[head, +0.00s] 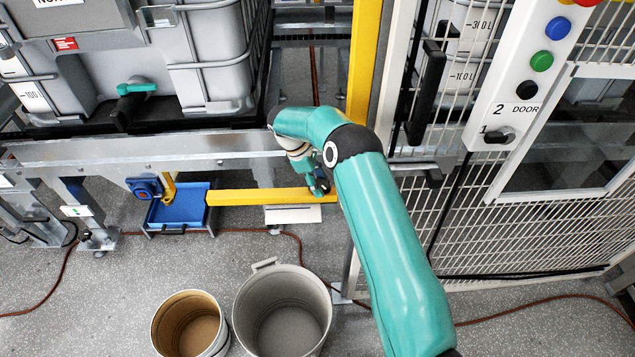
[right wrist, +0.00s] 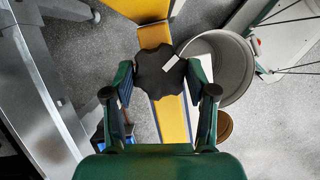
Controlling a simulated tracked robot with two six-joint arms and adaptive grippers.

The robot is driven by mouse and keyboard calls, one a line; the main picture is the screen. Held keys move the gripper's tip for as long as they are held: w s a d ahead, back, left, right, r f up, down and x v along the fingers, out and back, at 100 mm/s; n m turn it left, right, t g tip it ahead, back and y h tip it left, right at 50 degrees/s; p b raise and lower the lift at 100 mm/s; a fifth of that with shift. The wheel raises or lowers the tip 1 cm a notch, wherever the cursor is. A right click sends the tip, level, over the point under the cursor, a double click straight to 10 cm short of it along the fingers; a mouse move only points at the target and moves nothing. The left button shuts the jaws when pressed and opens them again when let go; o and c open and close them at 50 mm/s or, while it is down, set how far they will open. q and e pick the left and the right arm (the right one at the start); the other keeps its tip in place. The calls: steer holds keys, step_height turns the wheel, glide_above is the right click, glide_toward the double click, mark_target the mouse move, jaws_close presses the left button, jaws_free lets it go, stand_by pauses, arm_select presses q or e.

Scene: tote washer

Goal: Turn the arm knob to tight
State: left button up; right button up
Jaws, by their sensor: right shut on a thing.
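The arm knob (right wrist: 158,72) is a black lobed knob on the yellow arm (right wrist: 172,118), seen in the middle of the right wrist view. A small white tag or pointer (right wrist: 171,62) shows at its upper right edge. My right gripper (right wrist: 160,86) has a finger on each side of the knob and is shut on it. In the head view, my right gripper (head: 318,184) is at the right end of the horizontal yellow arm (head: 250,196) and mostly hides the knob there. I cannot read any tight marking. My left gripper is not in view.
A blue tray (head: 178,212) is at the arm's left end. A grey bin (head: 240,310) and a brown bucket (head: 158,335) stand on the floor below. A yellow post (head: 364,60) and mesh fence (head: 520,220) are close on the right. A metal rail (head: 130,150) runs left.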

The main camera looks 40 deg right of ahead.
steer(key=shift+w, duration=0.1)
steer(key=m+y, duration=0.1)
steer(key=m, duration=0.2)
steer(key=shift+d, duration=0.1)
steer(key=shift+d+m+g+y, duration=0.1)
steer(key=shift+m+g+y, duration=0.5)
steer(key=shift+m, duration=1.4)
steer(key=o, duration=1.2)
steer(key=shift+c, duration=0.2)
